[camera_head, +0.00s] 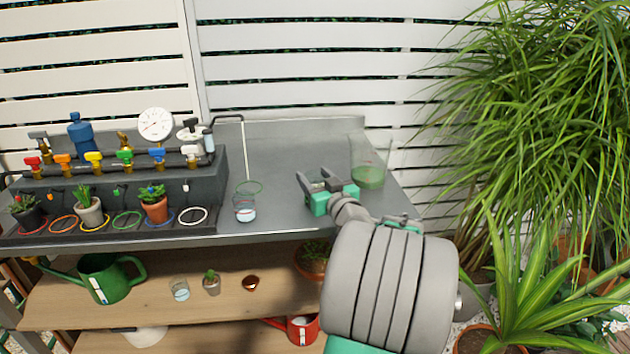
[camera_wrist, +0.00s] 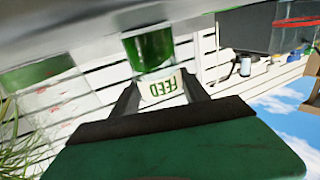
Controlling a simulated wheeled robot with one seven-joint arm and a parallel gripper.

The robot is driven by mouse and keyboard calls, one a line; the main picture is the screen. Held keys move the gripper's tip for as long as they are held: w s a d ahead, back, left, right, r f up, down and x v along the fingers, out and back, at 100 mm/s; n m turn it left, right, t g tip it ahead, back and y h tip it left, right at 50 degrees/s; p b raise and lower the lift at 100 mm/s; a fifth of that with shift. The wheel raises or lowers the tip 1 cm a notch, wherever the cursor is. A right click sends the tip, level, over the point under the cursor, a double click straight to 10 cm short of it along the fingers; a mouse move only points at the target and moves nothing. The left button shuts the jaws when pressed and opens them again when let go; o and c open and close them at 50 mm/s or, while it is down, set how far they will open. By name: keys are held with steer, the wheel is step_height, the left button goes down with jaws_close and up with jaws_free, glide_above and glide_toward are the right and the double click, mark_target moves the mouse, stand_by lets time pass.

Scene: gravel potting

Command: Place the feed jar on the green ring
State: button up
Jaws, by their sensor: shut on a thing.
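My gripper (camera_head: 319,180) is above the grey bench, right of its middle in the head view. It is shut on the feed jar (camera_wrist: 153,48), a clear jar with green contents and a white FEED label. In the wrist view, which looks upside down, the jar is between the two fingers (camera_wrist: 158,92). In the head view the jar is mostly hidden by the gripper, and I cannot tell whether it touches the bench. Another green ring (camera_head: 114,222) is on the dark tray, between the yellow and blue rings.
A large beaker (camera_head: 369,178) of green liquid stands right of my gripper. The valve rack (camera_head: 120,185) and potted plants fill the left. The bench between ring and gripper is clear.

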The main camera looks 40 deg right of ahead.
steer(key=shift+f+b, duration=0.15)
steer(key=shift+b, duration=0.2)
steer(key=o, duration=1.6)
steer(key=shift+p, duration=0.4)
